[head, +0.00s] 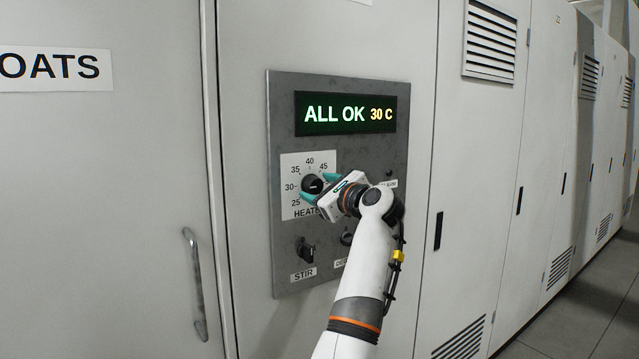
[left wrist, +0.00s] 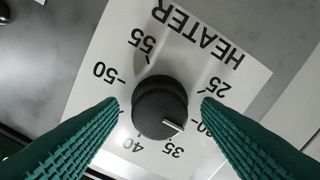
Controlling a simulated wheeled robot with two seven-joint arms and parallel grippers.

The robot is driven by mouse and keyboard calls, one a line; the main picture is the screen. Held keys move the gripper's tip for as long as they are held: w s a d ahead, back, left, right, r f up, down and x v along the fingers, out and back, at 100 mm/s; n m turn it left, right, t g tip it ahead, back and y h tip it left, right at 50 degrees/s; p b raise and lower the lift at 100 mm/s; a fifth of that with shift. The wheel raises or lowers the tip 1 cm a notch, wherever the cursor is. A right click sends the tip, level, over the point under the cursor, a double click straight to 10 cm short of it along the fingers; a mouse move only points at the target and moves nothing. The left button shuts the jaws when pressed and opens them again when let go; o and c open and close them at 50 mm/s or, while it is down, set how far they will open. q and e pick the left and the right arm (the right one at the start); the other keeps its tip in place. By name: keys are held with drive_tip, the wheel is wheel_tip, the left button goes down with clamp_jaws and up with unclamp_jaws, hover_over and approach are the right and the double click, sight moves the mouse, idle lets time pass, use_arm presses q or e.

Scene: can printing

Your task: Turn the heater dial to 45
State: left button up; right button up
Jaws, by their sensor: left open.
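The heater dial (head: 312,184) is a round black knob on a white scale card (head: 292,208) on the grey control panel. The display (head: 345,113) reads "ALL OK 30 C". In the left wrist view the dial (left wrist: 160,107) shows upside down, and its white pointer mark lies between 30 and 35. My left gripper (head: 320,188) is at the dial, its two teal fingers open on either side of the knob. In the left wrist view the fingertips (left wrist: 160,103) flank the knob with small gaps. My right gripper is not in view.
A STIR knob (head: 306,250) sits below the heater card. Another knob (head: 347,238) beside it is partly hidden by my arm. A cabinet door with a handle (head: 195,284) is at the left. More cabinets run off to the right.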

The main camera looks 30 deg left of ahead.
use_arm(q)
drive_tip(key=shift+w+a, duration=0.1)
drive_tip(key=shift+a, duration=0.05)
drive_tip(key=shift+c, duration=0.2)
drive_tip(key=c, duration=1)
drive_tip(key=shift+o, duration=0.2)
drive_tip(key=shift+m, duration=0.3)
